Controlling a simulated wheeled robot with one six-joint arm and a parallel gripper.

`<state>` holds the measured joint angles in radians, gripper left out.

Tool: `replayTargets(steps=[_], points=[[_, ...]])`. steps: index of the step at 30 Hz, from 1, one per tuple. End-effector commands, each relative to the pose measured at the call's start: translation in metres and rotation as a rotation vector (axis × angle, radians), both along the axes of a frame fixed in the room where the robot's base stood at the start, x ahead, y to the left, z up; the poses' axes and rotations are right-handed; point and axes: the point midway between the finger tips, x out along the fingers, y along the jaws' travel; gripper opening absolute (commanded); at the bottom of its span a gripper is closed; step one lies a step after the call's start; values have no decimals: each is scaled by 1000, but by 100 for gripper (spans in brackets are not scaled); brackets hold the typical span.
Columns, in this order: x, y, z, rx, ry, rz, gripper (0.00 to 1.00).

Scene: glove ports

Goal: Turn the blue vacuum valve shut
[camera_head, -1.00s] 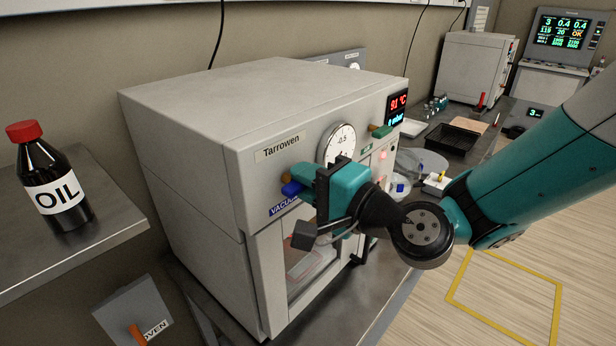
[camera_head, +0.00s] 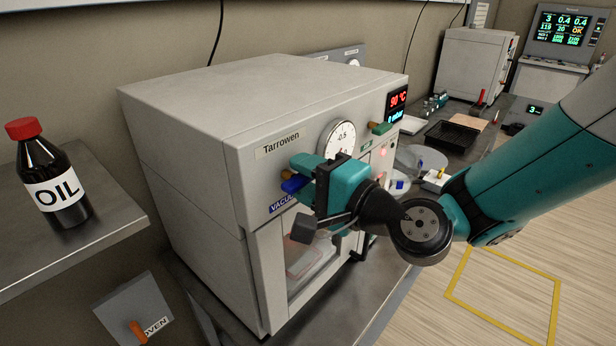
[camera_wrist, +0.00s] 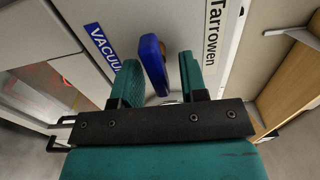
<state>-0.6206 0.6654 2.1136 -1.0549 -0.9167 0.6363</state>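The blue vacuum valve (camera_head: 293,184) is a lever handle on the front panel of the pale Tarrowen oven (camera_head: 190,105), just above the blue VACUUM label (camera_head: 280,203). In the wrist view the blue handle (camera_wrist: 152,65) stands between the lines of my gripper's two teal fingers, nearer the left one. My gripper (camera_wrist: 160,80) is open, with gaps visible beside the handle. In the head view my gripper (camera_head: 300,174) is close in front of the panel at the valve. One finger shows above the handle; the other is mostly hidden.
A round pressure gauge (camera_head: 340,139) and a green-handled valve (camera_head: 380,129) are farther right on the panel. The oven door (camera_head: 308,262) below has a window and a dark handle. An oil bottle (camera_head: 52,178) stands on the left shelf, clear of my arm.

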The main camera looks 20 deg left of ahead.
Motion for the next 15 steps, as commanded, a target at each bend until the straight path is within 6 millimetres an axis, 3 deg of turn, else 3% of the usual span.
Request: replayTargets(steps=[8, 15], points=[[-1, -4, -2, -1, 1, -1, 39], [-15, -41, -8, -1, 0, -6, 39]])
